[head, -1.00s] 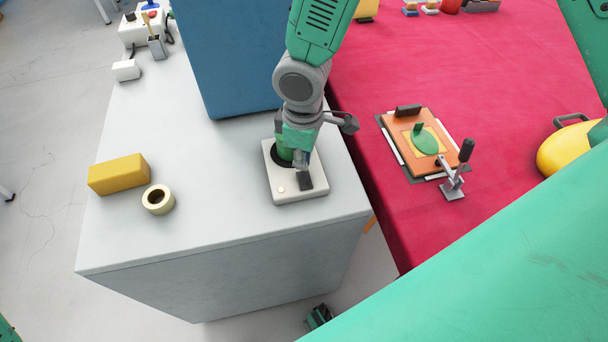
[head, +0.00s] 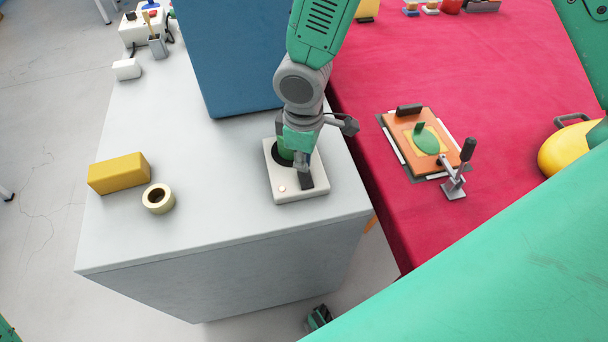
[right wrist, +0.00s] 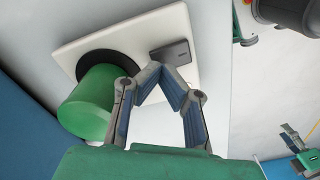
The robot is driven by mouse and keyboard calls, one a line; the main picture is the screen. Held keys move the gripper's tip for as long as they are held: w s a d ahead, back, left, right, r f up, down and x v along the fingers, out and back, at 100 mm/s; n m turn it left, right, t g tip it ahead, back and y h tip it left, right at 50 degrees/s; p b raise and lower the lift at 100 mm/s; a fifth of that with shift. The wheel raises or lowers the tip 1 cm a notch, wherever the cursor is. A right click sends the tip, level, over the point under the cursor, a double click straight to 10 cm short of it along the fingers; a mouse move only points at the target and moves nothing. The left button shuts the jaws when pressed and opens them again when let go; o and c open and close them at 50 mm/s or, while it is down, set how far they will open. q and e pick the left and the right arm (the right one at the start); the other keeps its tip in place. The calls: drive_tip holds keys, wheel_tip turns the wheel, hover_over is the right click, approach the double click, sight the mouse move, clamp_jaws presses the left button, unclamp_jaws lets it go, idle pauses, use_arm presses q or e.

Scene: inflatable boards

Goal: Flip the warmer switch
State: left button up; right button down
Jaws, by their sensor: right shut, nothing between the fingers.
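A green cup (head: 284,151) stands on the plate, partly behind my right gripper. My right gripper (head: 303,171) is shut and empty, pointing down at the switch's near edge. In the right wrist view its fingertips (right wrist: 154,67) meet beside the switch (right wrist: 170,53); I cannot tell if they touch it. The green cup (right wrist: 88,105) is left of the fingers.
A blue box (head: 225,60) stands behind the warmer. A yellow block (head: 118,174) and a tape roll (head: 158,198) lie to the left. On the red surface (head: 400,215) at right are an orange board (head: 395,140) and a clamp (head: 455,185). The cabinet top between tape and warmer is clear.

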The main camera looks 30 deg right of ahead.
sight(304, 173)
drive_tip(key=shift+f+b, duration=0.55)
drive_tip(key=shift+f, duration=0.5)
drive_tip(key=shift+r, duration=0.1)
idle(0.3)
wheel_tip(304, 173, up, 7)
drive_tip(key=p, duration=0.7)
idle(0.4)
